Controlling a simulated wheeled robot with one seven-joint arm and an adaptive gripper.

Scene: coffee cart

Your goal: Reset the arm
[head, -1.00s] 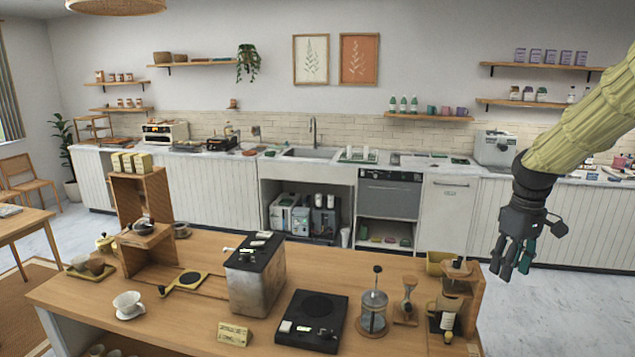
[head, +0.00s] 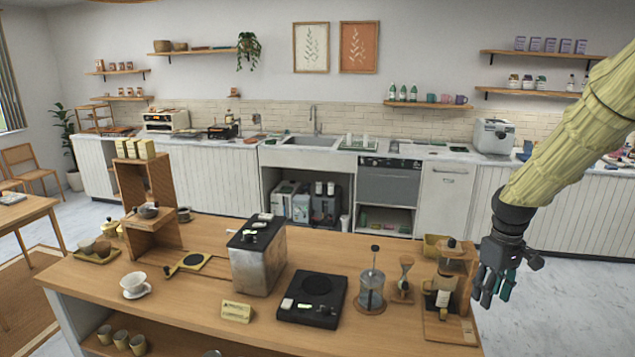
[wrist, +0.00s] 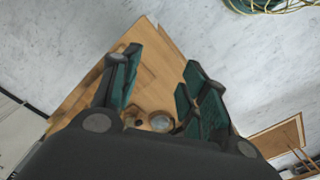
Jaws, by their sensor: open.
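My arm, in a yellow-green ribbed sleeve, reaches in from the right edge of the head view. My gripper (head: 492,285) hangs from it, fingers pointing down, beside the right end of the wooden cart counter (head: 215,322). It is close to the wooden dripper stand (head: 461,330) in the picture; whether they touch I cannot tell. In the wrist view my gripper (wrist: 158,85) shows its green-padded fingers spread apart with nothing between them. Beyond them lie the wooden counter top (wrist: 150,75) and the pale floor.
On the counter stand a French press (head: 371,285), a black scale (head: 312,298), a metal grinder box (head: 257,256) and a white dripper cup (head: 134,285). A back counter with a sink (head: 309,141) runs along the wall. Open floor (head: 560,310) lies right of the cart.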

